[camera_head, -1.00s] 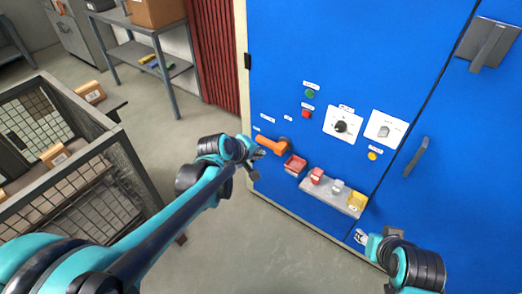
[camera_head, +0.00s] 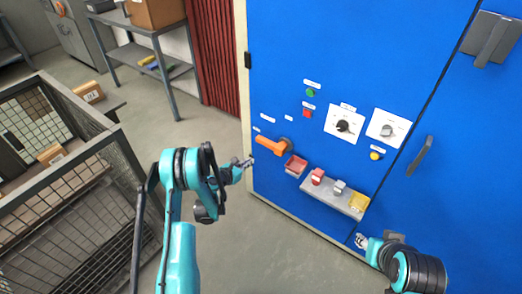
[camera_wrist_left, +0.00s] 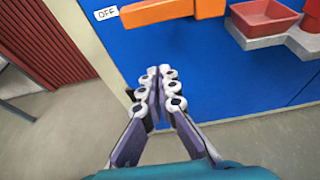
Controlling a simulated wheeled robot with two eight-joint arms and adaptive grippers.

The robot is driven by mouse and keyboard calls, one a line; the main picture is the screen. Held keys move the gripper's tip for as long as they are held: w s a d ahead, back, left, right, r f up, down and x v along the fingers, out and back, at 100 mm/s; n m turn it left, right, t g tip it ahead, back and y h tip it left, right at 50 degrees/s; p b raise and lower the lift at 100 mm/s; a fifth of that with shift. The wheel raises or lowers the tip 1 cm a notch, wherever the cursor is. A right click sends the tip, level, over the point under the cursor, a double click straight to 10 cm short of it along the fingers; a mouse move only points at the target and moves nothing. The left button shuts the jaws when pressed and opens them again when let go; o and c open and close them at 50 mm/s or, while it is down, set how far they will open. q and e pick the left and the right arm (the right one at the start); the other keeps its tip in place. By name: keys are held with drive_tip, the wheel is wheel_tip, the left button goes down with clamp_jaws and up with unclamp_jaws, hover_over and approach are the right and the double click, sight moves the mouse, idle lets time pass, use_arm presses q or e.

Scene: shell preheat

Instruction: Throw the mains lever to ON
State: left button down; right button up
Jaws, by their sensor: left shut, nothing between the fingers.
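The orange mains lever (camera_head: 270,145) sticks out from the lower left of the blue cabinet door, its handle pointing left. In the left wrist view the lever (camera_wrist_left: 160,11) crosses the top, its left end beside a white OFF label (camera_wrist_left: 106,13). My left gripper (camera_head: 249,162) is just below and left of the handle's end. In the wrist view its fingers (camera_wrist_left: 158,75) are together and empty, below the lever and apart from it. My right gripper (camera_head: 360,240) is partly visible at the lower right, by the cabinet's bottom; its finger state is unclear.
A red tray (camera_head: 296,166) and a grey shelf (camera_head: 326,193) with small red, white and yellow items project right of the lever. Buttons and dials sit above. A mesh cage (camera_head: 88,215) stands at left. Open floor lies between cage and cabinet.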

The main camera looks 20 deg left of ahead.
sight(270, 144)
idle(0.3)
use_arm(q)
drive_tip(key=f+p+x, duration=0.1)
drive_tip(key=x, duration=0.8)
drive_tip(key=shift+w+d+r+b, duration=0.1)
drive_tip(key=shift+w+r+b, duration=0.15)
drive_tip(key=shift+r, duration=0.9)
drive_tip(key=shift+w+d+r+b, duration=0.15)
drive_tip(key=shift+r+b, duration=0.1)
drive_tip(key=shift+r, duration=0.9)
drive_tip(key=shift+a+r, duration=0.1)
